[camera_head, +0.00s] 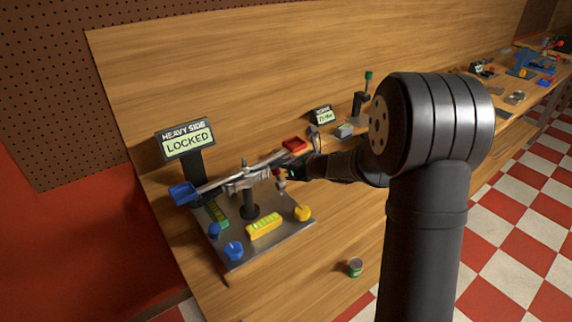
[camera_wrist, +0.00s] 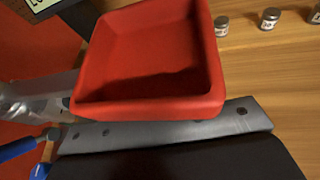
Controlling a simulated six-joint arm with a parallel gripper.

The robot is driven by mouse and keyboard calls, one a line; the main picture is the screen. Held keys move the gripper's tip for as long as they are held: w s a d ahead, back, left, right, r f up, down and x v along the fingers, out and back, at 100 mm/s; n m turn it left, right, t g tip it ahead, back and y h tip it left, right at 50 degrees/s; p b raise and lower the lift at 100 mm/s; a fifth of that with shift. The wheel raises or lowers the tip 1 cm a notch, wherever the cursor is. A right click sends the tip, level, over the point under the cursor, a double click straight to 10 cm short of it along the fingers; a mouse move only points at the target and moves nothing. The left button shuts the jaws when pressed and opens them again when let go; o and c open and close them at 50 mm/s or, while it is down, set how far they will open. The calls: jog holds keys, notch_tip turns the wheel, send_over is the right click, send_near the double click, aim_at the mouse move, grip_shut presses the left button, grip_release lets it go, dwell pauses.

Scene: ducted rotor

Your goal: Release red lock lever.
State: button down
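A balance stands on a metal base plate (camera_head: 284,229). Its tilted beam (camera_head: 226,181) carries a blue pan (camera_head: 184,193) at the low left end and a red pan (camera_head: 295,145) at the higher right end. A display (camera_head: 187,141) reads "HEAVY SIDE LOCKED". My gripper (camera_head: 286,175) is beside the beam's right half, below the red pan. Its fingers are too small and dark to tell open from shut. A small reddish part shows by the fingertips, but I cannot tell whether it is the lock lever. In the wrist view the empty red pan (camera_wrist: 150,60) fills the middle and hides what lies behind it.
On the plate are a yellow block (camera_head: 264,226), blue knobs (camera_head: 234,250) and a yellow knob (camera_head: 303,213). A small can (camera_head: 355,267) stands on the bench to the front right. Several small jars (camera_wrist: 270,18) stand beyond the red pan. The bench's front is mostly bare.

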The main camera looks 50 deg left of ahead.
jog(key=shift+s+a, duration=0.25)
jog(key=shift+a, duration=0.05)
jog(key=v, duration=0.8)
jog(key=shift+w+d, duration=0.25)
jog(key=shift+d, duration=0.05)
jog(key=shift+a, duration=0.15)
jog(key=x, duration=0.7)
jog(key=shift+s+a, duration=0.2)
jog(key=shift+a, duration=0.15)
jog(key=shift+f, duration=0.15)
